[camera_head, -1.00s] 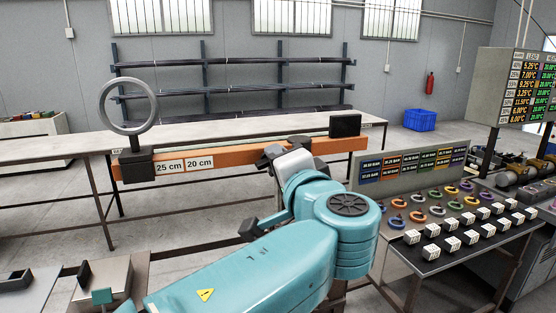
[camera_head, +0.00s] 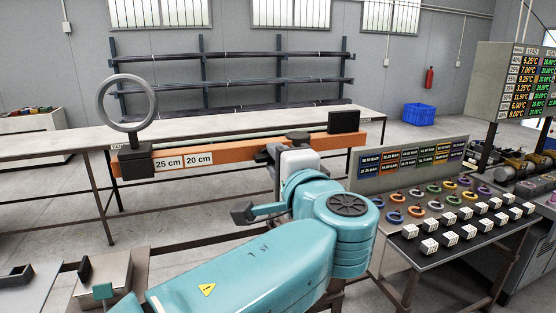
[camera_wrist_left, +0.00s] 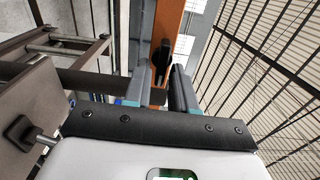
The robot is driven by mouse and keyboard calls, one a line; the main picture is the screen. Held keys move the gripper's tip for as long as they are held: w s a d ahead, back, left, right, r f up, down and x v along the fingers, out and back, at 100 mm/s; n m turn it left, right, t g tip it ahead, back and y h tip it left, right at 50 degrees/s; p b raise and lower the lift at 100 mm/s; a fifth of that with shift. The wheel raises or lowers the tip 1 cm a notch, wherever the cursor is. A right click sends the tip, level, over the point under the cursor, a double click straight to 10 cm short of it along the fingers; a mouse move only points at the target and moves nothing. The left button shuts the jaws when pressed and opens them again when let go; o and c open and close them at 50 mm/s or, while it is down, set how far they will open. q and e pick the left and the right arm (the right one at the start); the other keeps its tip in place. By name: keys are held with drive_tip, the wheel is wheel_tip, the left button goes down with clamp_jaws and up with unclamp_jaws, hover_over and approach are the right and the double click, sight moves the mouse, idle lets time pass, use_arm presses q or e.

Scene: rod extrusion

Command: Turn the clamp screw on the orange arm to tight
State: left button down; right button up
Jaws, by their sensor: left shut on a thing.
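The orange arm (camera_head: 230,153) runs level across the head view, with 25 cm and 20 cm labels. My left gripper (camera_head: 276,156) is at its near side, right of the labels. In the left wrist view, the clamp screw's black handle (camera_wrist_left: 162,58) stands against the orange arm (camera_wrist_left: 170,22), between the fingers of my left gripper (camera_wrist_left: 160,90). The gripper is shut on it. My wrist hides most of the screw in the head view. A dark round knob (camera_head: 297,136) shows at the arm's upper edge. My right gripper is out of view.
A grey ring (camera_head: 128,76) stands on the orange arm's left end, and a black block (camera_head: 344,122) on its right end. A long table (camera_head: 50,147) lies behind. A sloped panel (camera_head: 470,240) with coloured rings and white cubes stands at right.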

use_arm(q)
drive_tip(key=c, duration=1.2)
unclamp_jaws()
drive_tip(key=b+v, duration=0.4)
drive_tip(key=v, duration=1.2)
drive_tip(key=shift+s+b, duration=0.2)
drive_tip(key=shift+b, duration=0.1)
drive_tip(key=shift+d, duration=0.15)
